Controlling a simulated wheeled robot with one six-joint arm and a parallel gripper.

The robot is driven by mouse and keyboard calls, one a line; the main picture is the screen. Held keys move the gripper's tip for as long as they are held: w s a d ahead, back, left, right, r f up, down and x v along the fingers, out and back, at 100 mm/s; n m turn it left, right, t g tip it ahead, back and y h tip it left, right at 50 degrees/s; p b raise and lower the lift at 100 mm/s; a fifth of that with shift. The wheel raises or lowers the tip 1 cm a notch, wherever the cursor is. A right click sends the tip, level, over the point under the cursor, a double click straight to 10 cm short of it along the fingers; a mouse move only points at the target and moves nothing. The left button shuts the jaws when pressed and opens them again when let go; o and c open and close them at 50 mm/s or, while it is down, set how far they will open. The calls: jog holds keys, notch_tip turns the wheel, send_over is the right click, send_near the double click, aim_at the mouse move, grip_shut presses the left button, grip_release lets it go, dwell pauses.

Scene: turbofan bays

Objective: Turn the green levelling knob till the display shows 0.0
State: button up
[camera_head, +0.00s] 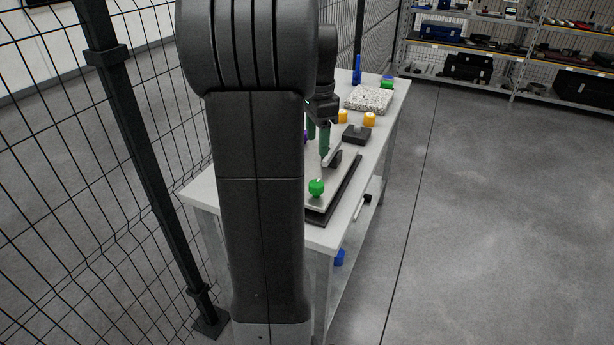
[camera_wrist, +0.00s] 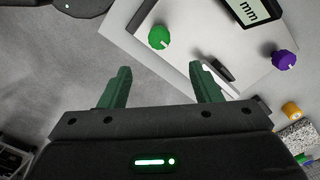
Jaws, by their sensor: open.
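The green knob (camera_head: 316,187) sits on the near corner of a light plate on the bench. In the wrist view the green knob (camera_wrist: 159,37) lies beyond the fingertips, between them and toward the left, apart from both. My gripper (camera_wrist: 160,78) is open and empty, with two green fingers. In the head view my gripper (camera_head: 318,132) is above the plate, partly hidden by my arm. The display (camera_wrist: 246,10) shows at the top of the wrist view, cut by the edge; only "mm" is readable, the number is out of view.
A purple knob (camera_wrist: 284,60) sits on the same plate (camera_wrist: 205,40). Orange cylinders (camera_head: 369,119), a dark block (camera_head: 356,135) and a speckled slab (camera_head: 369,99) stand farther back on the bench (camera_head: 392,104). Wire fencing (camera_head: 60,170) runs along the left. The floor at right is clear.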

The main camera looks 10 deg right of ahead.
aim_at(317, 183)
notch_tip(317, 183, down, 13)
jog(key=shift+s+f, duration=0.1)
jog(key=shift+f, duration=0.1)
dwell(0.3)
jog(key=c, duration=1)
jog(key=shift+n+p, duration=0.4)
jog(key=shift+n, duration=2.4)
jog(key=o, duration=1)
